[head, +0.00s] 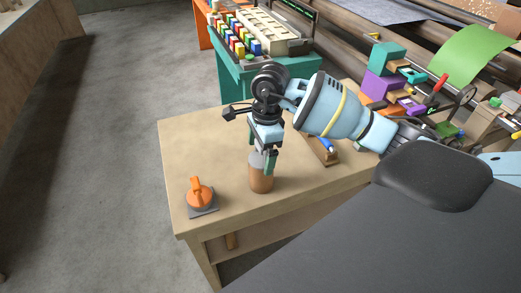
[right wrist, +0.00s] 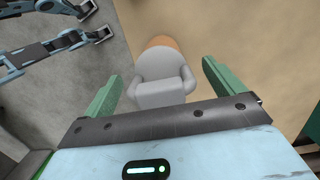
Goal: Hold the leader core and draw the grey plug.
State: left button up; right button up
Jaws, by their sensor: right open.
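The leader core (head: 261,184) is a brown cylinder standing upright on the wooden table. The grey plug (head: 255,160) sits at its top, partly hidden by my right gripper (head: 262,155). In the right wrist view the grey plug (right wrist: 162,92) is a rounded block with shoulders, and the core's orange-brown edge (right wrist: 160,41) shows behind it. The green fingers of my right gripper (right wrist: 163,88) are open, one on each side of the plug, with gaps visible.
An orange knob-like piece on a grey base (head: 200,197) stands at the table's front left. A small wooden block with a blue part (head: 326,150) lies right of the gripper. A teal stand (head: 240,85) with coloured blocks is behind. The table's left side (head: 190,150) is clear.

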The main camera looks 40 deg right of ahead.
jog(key=r, duration=0.5)
jog(key=d+r, duration=0.1)
jog(key=r, duration=0.1)
jog(key=shift+s+r, duration=0.15)
jog(key=shift+r, duration=0.15)
